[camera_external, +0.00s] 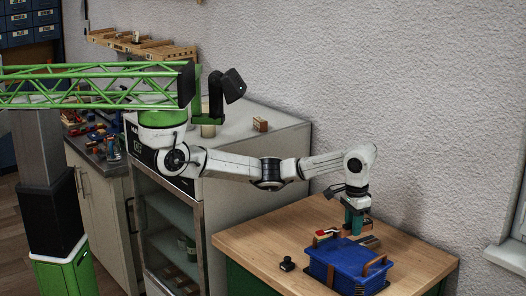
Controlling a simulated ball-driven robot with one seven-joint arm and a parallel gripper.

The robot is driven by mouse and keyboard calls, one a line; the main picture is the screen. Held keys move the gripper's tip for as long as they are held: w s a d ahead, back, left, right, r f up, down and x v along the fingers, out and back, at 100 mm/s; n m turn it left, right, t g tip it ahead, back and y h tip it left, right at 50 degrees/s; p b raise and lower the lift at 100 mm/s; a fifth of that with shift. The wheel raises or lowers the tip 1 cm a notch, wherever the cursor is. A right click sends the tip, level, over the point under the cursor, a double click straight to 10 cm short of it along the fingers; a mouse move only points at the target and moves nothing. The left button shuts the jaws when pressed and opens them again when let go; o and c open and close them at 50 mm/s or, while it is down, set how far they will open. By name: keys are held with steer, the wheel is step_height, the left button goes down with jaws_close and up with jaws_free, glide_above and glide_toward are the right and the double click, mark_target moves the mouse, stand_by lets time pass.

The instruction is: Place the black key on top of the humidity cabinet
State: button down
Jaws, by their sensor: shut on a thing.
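The humidity cabinet is the tall grey cabinet (283,140) left of the table, with a glass door and a small display on its front. Its flat top stands higher than the table. My gripper (354,232), with teal fingers, points down over the wooden table, behind the blue tote. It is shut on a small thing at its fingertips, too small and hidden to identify. I cannot make out the black key for certain. A dark, flat piece (371,242) lies just right of the fingers.
A blue tote (345,265) with wooden handles stands on the table (240,239), near a small black object (287,264) and red and yellow pieces (324,235). The cabinet top holds a brown block (260,125) and a pale cup (208,129), with bare room around them.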

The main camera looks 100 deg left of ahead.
steer(key=s+a+n, duration=0.2)
steer(key=s+a, duration=0.1)
steer(key=a, duration=0.5)
steer(key=s+a+n, duration=0.1)
steer(key=s+a, duration=0.2)
steer(key=a, duration=0.4)
step_height(320, 180, down, 14)
steer(key=shift+a+f+p, duration=0.1)
steer(key=shift+a+p, duration=0.05)
steer(key=shift+p, duration=0.45)
steer(key=c, duration=0.8)
jaws_free()
step_height(320, 180, up, 12)
steer(key=shift+f, duration=0.15)
steer(key=shift+o, duration=1.2)
steer(key=shift+r, duration=0.2)
